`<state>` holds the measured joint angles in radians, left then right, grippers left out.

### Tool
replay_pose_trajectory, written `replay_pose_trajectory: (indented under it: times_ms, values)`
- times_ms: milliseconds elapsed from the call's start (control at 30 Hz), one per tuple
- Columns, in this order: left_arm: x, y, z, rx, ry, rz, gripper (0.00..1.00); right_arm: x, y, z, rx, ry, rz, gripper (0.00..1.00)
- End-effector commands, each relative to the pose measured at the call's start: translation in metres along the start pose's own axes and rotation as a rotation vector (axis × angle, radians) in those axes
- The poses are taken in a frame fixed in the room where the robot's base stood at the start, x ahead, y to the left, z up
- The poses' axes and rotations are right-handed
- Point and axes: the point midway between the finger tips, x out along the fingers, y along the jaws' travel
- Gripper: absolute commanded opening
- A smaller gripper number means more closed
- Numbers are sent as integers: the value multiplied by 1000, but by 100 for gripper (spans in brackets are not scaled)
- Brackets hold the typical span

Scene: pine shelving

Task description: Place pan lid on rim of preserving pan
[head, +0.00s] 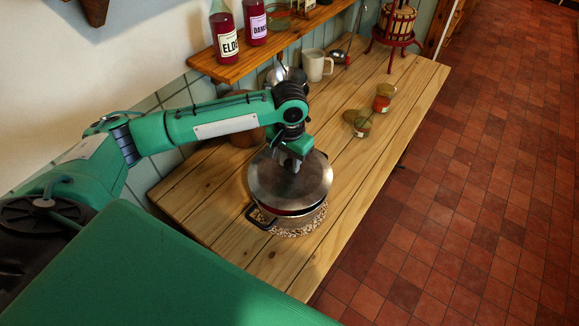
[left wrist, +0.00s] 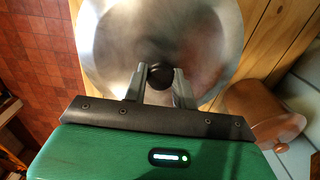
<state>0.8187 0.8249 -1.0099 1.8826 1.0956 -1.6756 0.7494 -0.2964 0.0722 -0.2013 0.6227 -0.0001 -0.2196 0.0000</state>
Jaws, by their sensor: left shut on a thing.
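The pan lid (head: 290,186) is a round steel disc above the preserving pan in the head view. It also fills the top of the left wrist view (left wrist: 115,40), with a black knob (left wrist: 158,75) at its middle. My left gripper (left wrist: 160,80) is shut on that knob; it also shows in the head view (head: 293,153). The preserving pan (head: 297,222) has a dark side handle and stands on a speckled mat (head: 300,233). The lid covers most of the pan, with dark red contents visible at its near edge. I cannot tell if the lid touches the rim. My right gripper is out of view.
Two small jars, one near (head: 362,126) and one farther (head: 383,97), stand right of the pan on the wooden worktop (head: 210,195). A mug (head: 316,65) and a fruit press (head: 395,25) stand farther back. Bottles stand on a shelf (head: 235,68). A brown pot (left wrist: 265,112) is close by.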

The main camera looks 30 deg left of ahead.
Motion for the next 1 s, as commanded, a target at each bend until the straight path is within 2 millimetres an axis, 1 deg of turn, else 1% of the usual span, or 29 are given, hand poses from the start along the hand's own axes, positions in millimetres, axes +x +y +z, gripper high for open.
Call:
replay_pose_trajectory:
  times_ms: [100,200,300,467,500,567,600,867,1000]
  values:
    - [19,0,1,-1,-5,-1,0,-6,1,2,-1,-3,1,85]
    - [31,0,1,-1,-4,0,0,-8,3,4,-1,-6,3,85]
    - [36,0,1,0,-3,-1,0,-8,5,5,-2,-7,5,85]
    - [37,0,2,0,-4,-1,0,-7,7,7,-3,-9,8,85]
    - [38,0,2,0,-6,-1,33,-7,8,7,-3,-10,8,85]
    - [38,0,2,0,-6,-1,45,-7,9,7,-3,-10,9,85]
    - [38,0,2,0,-5,-1,49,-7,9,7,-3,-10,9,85]
    - [36,0,1,0,-3,-1,49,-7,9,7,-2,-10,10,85]
    - [27,0,0,1,0,0,49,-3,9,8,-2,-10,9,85]
